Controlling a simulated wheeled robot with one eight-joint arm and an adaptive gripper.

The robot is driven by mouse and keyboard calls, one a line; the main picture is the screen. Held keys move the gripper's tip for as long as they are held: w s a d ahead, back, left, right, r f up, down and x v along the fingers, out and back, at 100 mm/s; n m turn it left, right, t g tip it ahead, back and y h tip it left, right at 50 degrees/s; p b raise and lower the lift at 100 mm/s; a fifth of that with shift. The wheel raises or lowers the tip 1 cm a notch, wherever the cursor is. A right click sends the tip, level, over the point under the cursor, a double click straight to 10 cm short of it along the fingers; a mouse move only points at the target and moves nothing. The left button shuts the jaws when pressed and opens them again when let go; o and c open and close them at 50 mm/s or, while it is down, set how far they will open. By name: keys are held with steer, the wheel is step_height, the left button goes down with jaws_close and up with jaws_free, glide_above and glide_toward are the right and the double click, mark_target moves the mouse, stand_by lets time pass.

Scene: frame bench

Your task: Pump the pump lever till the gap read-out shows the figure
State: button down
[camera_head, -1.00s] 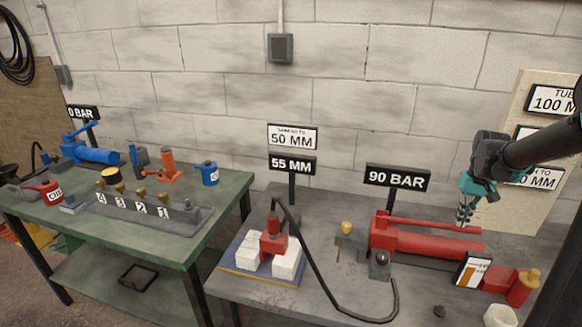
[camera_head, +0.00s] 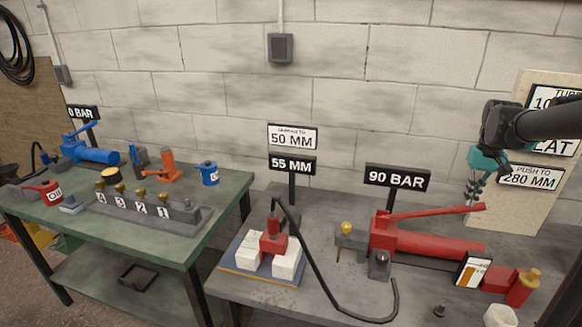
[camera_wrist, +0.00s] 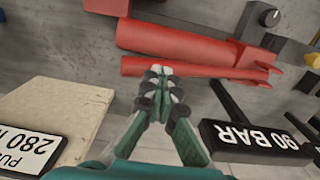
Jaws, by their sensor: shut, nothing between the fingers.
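The red pump lever (camera_head: 435,212) slopes up to the right from the red hand pump (camera_head: 430,243), its free end raised. My gripper (camera_head: 472,197) is shut and empty, its fingertips at the lever's free end; whether they touch it I cannot tell. In the wrist view the fingertips (camera_wrist: 158,70) overlap the end of the lever (camera_wrist: 195,70). The gap read-out (camera_head: 292,164) shows 55 MM. The sign above it (camera_head: 292,138) reads 50 MM, with small text over the figure. The red spreader (camera_head: 273,243) stands between white blocks.
The pressure sign (camera_head: 397,178) reads 90 BAR behind the pump. A black hose (camera_head: 320,270) loops from the spreader along the bench front. A board with signs (camera_head: 505,215) stands behind my gripper. A green bench (camera_head: 225,200) is at left.

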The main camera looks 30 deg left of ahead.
stand_by(0.7)
steer(key=shift+r, duration=2.5)
steer(key=s+d+f+m+t, duration=0.1)
steer(key=s+d+f+t, duration=0.1)
steer(key=s+f, duration=0.8)
steer(key=s+d+f+m+t, duration=0.1)
steer(key=s+f+t, duration=0.1)
steer(key=s+f, duration=0.8)
steer(key=s, duration=0.4)
steer(key=shift+d+f, duration=0.25)
steer(key=shift+d, duration=0.1)
steer(key=c, duration=2.3)
jaws_free()
